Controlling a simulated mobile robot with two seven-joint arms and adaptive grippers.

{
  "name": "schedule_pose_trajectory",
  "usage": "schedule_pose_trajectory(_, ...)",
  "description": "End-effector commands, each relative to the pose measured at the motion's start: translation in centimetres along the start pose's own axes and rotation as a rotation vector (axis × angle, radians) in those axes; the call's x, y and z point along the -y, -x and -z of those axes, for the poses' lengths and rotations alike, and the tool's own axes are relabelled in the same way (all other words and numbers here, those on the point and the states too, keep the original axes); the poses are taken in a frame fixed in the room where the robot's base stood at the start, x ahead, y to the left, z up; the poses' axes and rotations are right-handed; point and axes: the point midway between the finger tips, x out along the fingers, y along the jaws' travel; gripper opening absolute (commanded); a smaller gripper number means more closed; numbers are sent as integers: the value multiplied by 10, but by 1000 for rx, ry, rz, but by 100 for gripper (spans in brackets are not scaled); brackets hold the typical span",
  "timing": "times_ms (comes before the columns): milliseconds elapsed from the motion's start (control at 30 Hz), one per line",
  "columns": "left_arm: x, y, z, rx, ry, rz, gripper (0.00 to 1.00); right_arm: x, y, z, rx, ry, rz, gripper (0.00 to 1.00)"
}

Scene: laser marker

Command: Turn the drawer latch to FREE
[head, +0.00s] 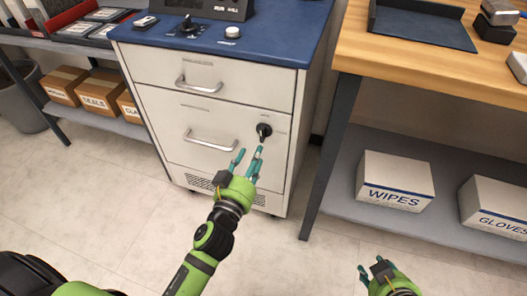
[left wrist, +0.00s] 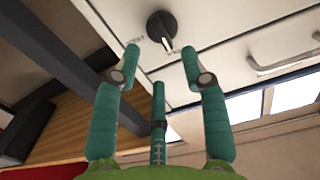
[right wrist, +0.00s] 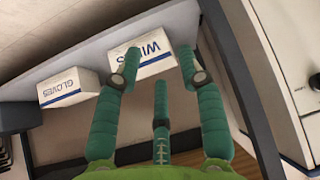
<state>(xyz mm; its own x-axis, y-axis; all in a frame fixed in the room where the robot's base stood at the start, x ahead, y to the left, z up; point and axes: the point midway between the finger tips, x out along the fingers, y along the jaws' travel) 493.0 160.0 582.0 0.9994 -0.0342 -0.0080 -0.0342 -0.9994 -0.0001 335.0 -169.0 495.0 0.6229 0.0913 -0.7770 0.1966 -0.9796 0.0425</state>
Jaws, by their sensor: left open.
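The drawer latch (head: 264,130) is a black round knob at the right side of the lower drawer front. It also shows in the left wrist view (left wrist: 161,26) with a pale pointer on it. My left gripper (head: 249,155) is open and empty, just below and in front of the latch. In the left wrist view its fingertips (left wrist: 162,50) spread to either side below the knob, apart from it. My right gripper (head: 372,268) is low at the lower right; its fingers (right wrist: 160,52) are spread apart with nothing between them. The latch's lettering is too small to read.
The white drawer cabinet (head: 225,102) has a blue top and two bar handles, the lower handle (head: 210,140) left of the latch. A wooden bench (head: 400,60) with a shelf holding a WIPES box (head: 394,182) and GLOVES box (head: 495,205) stands right. The floor in front is clear.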

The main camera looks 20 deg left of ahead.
Motion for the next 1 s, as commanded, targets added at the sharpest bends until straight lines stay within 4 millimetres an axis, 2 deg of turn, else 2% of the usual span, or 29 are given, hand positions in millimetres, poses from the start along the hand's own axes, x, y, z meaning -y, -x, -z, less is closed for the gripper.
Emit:
schedule_pose_trajectory(500, 0, -63, 5, -11, 0, 0, 44, 5, 1, 30, -142, 11, 6, 40)
schedule_pose_trajectory(867, 0, -70, 4, -9, 1, 0, 44, 5, 2, 35, -165, 12, 7, 40)
schedule_pose_trajectory(967, 0, -70, 4, -9, 1, 0, 8, 5, 2, 35, -165, 12, 7, 40)
schedule_pose_trajectory(1000, 0, -70, 4, -8, 1, 0, 0, 5, 2, 35, -165, 12, 7, 40)
